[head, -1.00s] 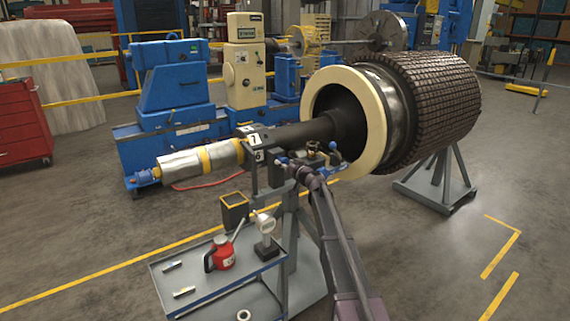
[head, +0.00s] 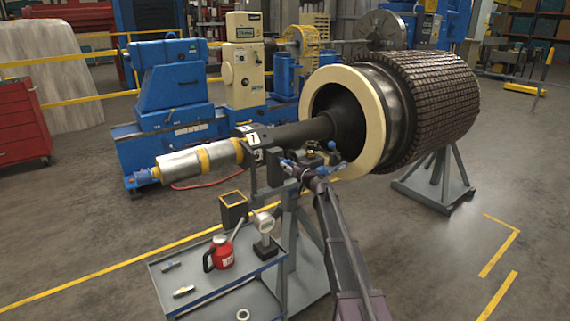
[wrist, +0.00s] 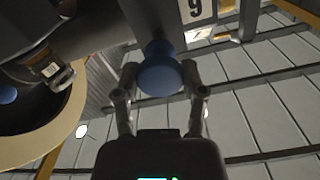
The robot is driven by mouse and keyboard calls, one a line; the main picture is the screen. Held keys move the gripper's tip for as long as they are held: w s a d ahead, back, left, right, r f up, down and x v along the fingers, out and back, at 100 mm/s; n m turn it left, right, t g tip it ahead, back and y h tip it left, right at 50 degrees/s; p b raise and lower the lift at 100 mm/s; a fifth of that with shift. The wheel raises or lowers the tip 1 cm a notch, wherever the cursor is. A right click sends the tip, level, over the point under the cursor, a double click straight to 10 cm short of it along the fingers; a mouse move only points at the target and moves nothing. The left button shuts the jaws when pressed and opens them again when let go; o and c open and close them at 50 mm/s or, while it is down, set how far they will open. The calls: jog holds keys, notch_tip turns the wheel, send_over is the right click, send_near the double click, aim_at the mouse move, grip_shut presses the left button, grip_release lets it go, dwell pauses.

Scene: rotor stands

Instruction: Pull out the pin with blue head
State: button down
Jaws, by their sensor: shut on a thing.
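The pin with the blue head (wrist: 160,74) is between the two fingers of my gripper (wrist: 159,69) in the wrist view. The fingers press on the head from both sides. The pin's shank is mostly hidden behind the head, so I cannot tell how deep it sits. In the head view my gripper (head: 300,170) is at the top of the stand, under the dark shaft, with the blue head (head: 288,162) small at its tip. Another blue part (wrist: 8,94) shows at the left edge of the wrist view, on a dark fitting.
The rotor shaft (head: 297,134) lies across the grey stand (head: 291,225), close to my gripper. The rotor's cream ring (head: 374,130) is to the right. A grey cart (head: 218,288) below holds a red can (head: 221,254), a gauge (head: 264,228) and small parts. Floor at right is open.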

jog(key=shift+s+d, duration=0.1)
jog(key=shift+c, duration=0.8)
grip_release()
jog(key=shift+s, duration=0.1)
jog(key=v, duration=1.2)
